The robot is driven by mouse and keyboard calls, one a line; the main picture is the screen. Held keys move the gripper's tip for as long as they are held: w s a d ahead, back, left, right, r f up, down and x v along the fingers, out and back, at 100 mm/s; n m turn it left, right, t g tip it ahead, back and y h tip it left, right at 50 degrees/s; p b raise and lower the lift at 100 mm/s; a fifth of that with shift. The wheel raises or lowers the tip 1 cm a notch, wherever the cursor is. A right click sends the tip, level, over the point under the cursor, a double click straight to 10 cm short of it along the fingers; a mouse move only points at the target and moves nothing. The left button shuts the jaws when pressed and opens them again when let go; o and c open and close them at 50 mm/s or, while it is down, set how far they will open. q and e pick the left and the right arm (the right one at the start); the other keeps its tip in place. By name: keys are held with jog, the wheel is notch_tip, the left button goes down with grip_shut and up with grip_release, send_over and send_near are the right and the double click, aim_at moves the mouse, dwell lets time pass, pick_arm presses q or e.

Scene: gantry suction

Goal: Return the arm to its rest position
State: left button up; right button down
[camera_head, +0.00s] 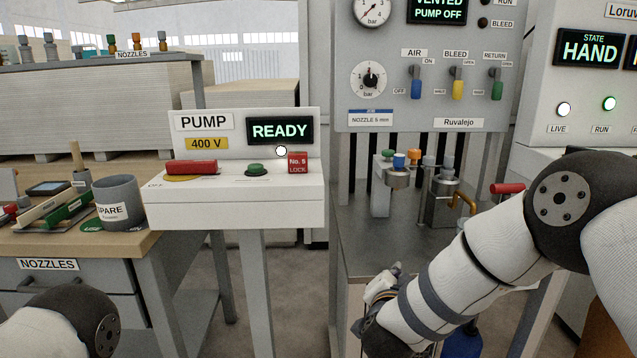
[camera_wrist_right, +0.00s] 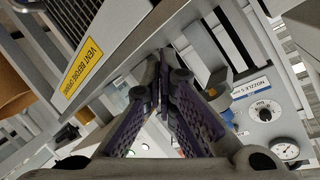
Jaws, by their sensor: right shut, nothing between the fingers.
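My right arm (camera_head: 450,285) comes in from the right in the head view and reaches down in front of the metal bench. My right gripper (camera_head: 388,277) is at its lower end, partly hidden by the wrist. In the right wrist view the two dark fingers of the right gripper (camera_wrist_right: 163,62) meet at their tips, shut with nothing between them. A rounded joint of my left arm (camera_head: 75,322) shows at the lower left of the head view; the left gripper is out of view.
The metal bench (camera_head: 390,240) with nozzle fittings stands behind my right arm, below the grey panel (camera_head: 425,90). The pump box (camera_head: 235,205) reads READY. The nozzle table (camera_head: 70,243) with a grey cup (camera_head: 118,195) is at left. The wrist view shows a yellow vent label (camera_wrist_right: 82,67) close by.

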jog(key=s+d+f+n+g+y, duration=0.3)
jog(key=s+f+n+g, duration=0.45)
jog(key=s+f, duration=1.65)
jog(key=s+d+r+n+g+y, duration=0.1)
jog(key=s+g, duration=0.8)
jog(key=s, duration=2.1)
jog(key=d+n, duration=0.2)
jog(key=shift+s+d+r, duration=0.35)
jog(key=shift+s+d, duration=0.05)
